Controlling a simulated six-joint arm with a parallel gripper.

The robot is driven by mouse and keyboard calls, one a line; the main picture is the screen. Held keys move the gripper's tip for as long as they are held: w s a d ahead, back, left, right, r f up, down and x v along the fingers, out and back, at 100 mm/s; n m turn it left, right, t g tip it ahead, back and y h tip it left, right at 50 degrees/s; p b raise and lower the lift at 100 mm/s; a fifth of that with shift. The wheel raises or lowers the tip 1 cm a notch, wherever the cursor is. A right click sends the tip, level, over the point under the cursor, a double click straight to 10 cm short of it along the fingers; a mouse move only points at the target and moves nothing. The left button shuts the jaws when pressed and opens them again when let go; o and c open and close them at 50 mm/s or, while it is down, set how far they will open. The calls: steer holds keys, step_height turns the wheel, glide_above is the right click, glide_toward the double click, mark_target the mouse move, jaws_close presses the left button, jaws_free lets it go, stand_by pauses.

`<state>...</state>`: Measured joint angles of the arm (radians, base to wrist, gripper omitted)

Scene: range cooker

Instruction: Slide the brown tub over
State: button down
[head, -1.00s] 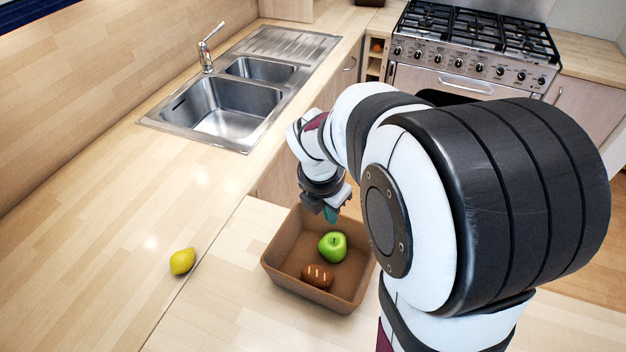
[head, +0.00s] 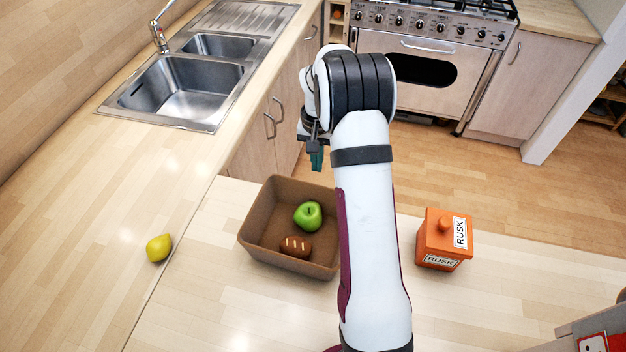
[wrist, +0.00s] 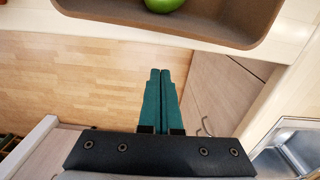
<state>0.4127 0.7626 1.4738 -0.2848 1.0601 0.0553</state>
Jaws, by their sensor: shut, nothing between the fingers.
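The brown tub (head: 262,247) stands on the pale wooden worktop, left of my arm, with a green apple (head: 308,216) and a brown loaf (head: 296,246) inside. My arm hides part of its right side. My gripper (head: 317,160) is beyond the tub's far edge in the head view, above the floor side of the counter. In the wrist view the tub (wrist: 200,22) shows at the top, cut off by the frame, with part of the apple (wrist: 163,4). The gripper's two green fingers (wrist: 160,75) are together and empty, apart from the tub.
A yellow lemon (head: 159,248) lies left of the tub. An orange RUSK canister (head: 444,240) stands on the worktop right of my arm. A sink (head: 185,90) is at upper left and a cooker (head: 430,60) at the back. Worktop between lemon and tub is clear.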

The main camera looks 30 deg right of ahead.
mark_target(311, 189)
steer(key=shift+s+a+f, duration=1.1)
steer(key=shift+s+f, duration=0.05)
steer(key=shift+f, duration=0.1)
steer(key=shift+s+a, duration=0.25)
steer(key=shift+s, duration=0.05)
steer(key=shift+s+a, duration=0.7)
steer(key=shift+s, duration=0.05)
